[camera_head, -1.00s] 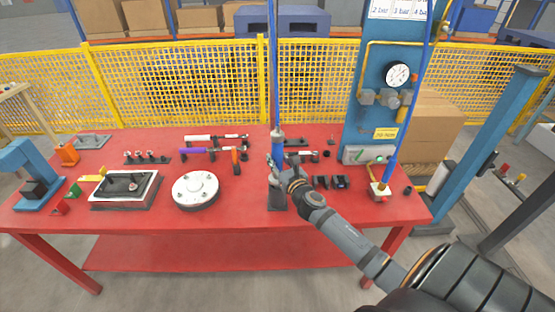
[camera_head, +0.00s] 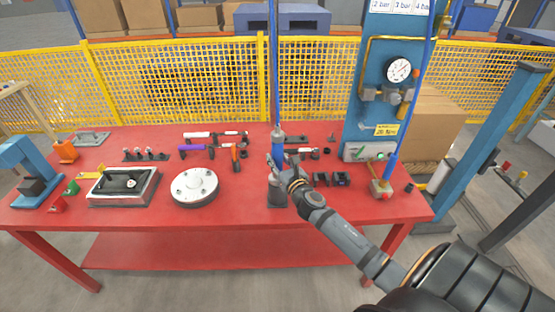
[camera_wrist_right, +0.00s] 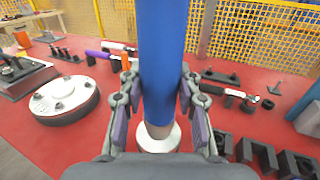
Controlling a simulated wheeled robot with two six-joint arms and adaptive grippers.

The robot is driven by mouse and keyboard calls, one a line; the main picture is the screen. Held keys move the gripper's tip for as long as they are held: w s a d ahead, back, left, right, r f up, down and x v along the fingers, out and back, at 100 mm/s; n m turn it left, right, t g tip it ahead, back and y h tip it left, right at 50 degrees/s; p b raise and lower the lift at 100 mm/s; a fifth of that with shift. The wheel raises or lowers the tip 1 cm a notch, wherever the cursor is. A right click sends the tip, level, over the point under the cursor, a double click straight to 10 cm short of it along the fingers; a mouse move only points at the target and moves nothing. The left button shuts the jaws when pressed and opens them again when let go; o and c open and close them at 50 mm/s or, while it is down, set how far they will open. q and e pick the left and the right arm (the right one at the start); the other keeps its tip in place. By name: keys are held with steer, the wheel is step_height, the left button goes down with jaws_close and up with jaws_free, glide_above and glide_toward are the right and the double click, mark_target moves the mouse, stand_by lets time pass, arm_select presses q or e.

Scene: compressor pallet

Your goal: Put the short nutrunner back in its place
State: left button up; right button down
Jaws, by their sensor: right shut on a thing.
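The short nutrunner (camera_head: 278,151) is an upright blue cylinder with a grey top, below a vertical blue line. It fills the middle of the right wrist view (camera_wrist_right: 163,60). My right gripper (camera_head: 279,172) is shut on its blue body, one finger on each side. Under it, a grey upright holder (camera_head: 277,196) stands near the table's front edge. In the wrist view the tool's silvery lower end meets a pale round rim (camera_wrist_right: 157,143); I cannot tell how far it sits inside. My left gripper is not in view.
On the red table (camera_head: 235,210), a round flanged plate (camera_head: 194,187) and a tray with a part (camera_head: 123,187) lie left of the holder. Small black blocks (camera_head: 330,179) lie to the right. Racked tools (camera_head: 213,147) lie behind, and a blue gauge panel (camera_head: 385,120) stands back right.

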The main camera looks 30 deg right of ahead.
steer(key=c, duration=0.8)
jaws_free()
steer(key=shift+c, duration=0.2)
steer(key=shift+s+f, duration=0.1)
steer(key=shift+f, duration=0.1)
steer(key=s+a, duration=0.2)
steer(key=s, duration=0.9)
steer(key=shift+s+r, duration=0.25)
steer(key=shift+s, duration=0.15)
